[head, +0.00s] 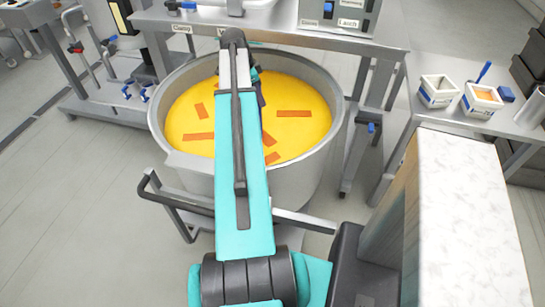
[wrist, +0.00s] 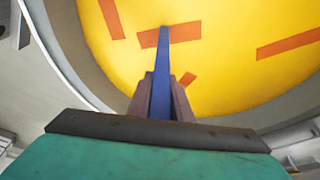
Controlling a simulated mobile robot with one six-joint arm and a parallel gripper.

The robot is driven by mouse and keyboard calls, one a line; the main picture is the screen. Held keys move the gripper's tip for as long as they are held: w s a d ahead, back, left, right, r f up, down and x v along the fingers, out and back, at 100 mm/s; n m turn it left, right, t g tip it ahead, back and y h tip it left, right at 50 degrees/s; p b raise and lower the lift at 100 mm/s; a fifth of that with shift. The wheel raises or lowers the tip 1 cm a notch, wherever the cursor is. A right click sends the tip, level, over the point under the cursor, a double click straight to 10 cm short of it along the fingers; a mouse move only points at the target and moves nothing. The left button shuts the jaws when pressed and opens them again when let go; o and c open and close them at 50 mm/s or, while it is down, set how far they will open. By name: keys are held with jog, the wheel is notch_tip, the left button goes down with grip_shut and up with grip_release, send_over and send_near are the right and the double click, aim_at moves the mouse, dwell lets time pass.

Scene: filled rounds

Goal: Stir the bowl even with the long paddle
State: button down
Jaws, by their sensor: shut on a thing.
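A large grey bowl (head: 181,160) stands on the floor, filled with yellow contents (head: 285,97). Several orange-red strips (head: 294,113) lie unevenly on the yellow surface, and they also show in the wrist view (wrist: 290,44). My gripper (wrist: 162,88) is shut on a blue paddle (wrist: 161,75) over the bowl. The paddle's far end meets the yellow by one orange strip; how deep it goes I cannot tell. In the head view my arm hides the gripper, most of the paddle and part of the bowl's middle.
A metal bench (head: 160,20) with labels stands behind the bowl. A side table (head: 430,116) at the right holds two small white containers (head: 437,92). A marble-topped block (head: 465,220) stands front right. A dark rail (head: 170,205) runs before the bowl.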

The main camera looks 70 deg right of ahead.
jog(key=shift+s+d, duration=0.15)
jog(key=shift+s, duration=2.95)
jog(key=s, duration=0.8)
jog(key=shift+s+d+p, duration=0.25)
jog(key=shift+s+p, duration=0.1)
jog(key=shift+p, duration=0.05)
jog(key=w+d, duration=0.6)
jog(key=w, duration=0.3)
jog(key=shift+w+d, duration=0.2)
jog(key=shift+d, duration=0.1)
jog(key=shift+a, duration=0.1)
